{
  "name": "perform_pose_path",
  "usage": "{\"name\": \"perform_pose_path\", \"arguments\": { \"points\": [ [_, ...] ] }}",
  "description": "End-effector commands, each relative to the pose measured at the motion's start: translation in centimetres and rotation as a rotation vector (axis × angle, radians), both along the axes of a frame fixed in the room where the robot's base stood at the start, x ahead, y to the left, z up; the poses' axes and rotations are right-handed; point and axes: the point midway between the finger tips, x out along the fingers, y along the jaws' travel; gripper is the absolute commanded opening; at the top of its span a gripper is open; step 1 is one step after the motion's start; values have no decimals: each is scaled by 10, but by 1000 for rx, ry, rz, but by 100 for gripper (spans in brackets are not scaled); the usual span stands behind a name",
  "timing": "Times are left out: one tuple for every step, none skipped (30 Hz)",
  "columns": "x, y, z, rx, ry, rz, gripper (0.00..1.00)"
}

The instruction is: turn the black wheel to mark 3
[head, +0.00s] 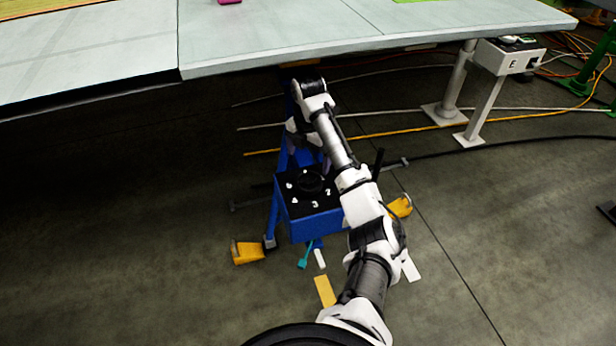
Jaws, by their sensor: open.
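The black wheel (312,183) lies on the dark top of a blue box (316,226) below the table edge. White marks ring it; a "3" (315,204) shows at the front and a "2" (328,192) to its right. A small pale spot shows at the wheel's far side, but I cannot tell whether it is a pointer. My arm reaches over from the front and bends down behind the box. My gripper (303,155) is open, small and partly hidden, near the far side of the wheel. I cannot tell whether it touches the wheel.
A large pale table (300,30) overhangs the far side of the box. Blue legs with yellow feet (248,253) support the box. Cables cross the floor behind; the floor at left is clear.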

Motion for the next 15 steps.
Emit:
{"name": "perform_pose_path", "arguments": {
  "points": [
    [-1,2,-17,5,3,0,99],
    [-1,2,-24,4,3,0,99],
    [-1,2,-33,4,4,1,99],
    [-1,2,-39,5,3,0,99],
    [-1,2,-45,4,2,-1,99],
    [-1,2,-53,4,2,1,99],
    [-1,1,-56,3,2,-1,99],
    [0,1,-60,3,1,-1,99],
    [-1,1,-67,3,2,-1,99],
    [-1,1,-71,1,2,-1,99],
    [-1,0,-74,1,1,-1,99],
    [0,0,-78,1,0,-1,99],
    [0,0,-81,1,0,-1,99],
    [0,0,-84,1,1,-1,99],
    [0,0,-87,1,0,-1,99]
  ]
}}
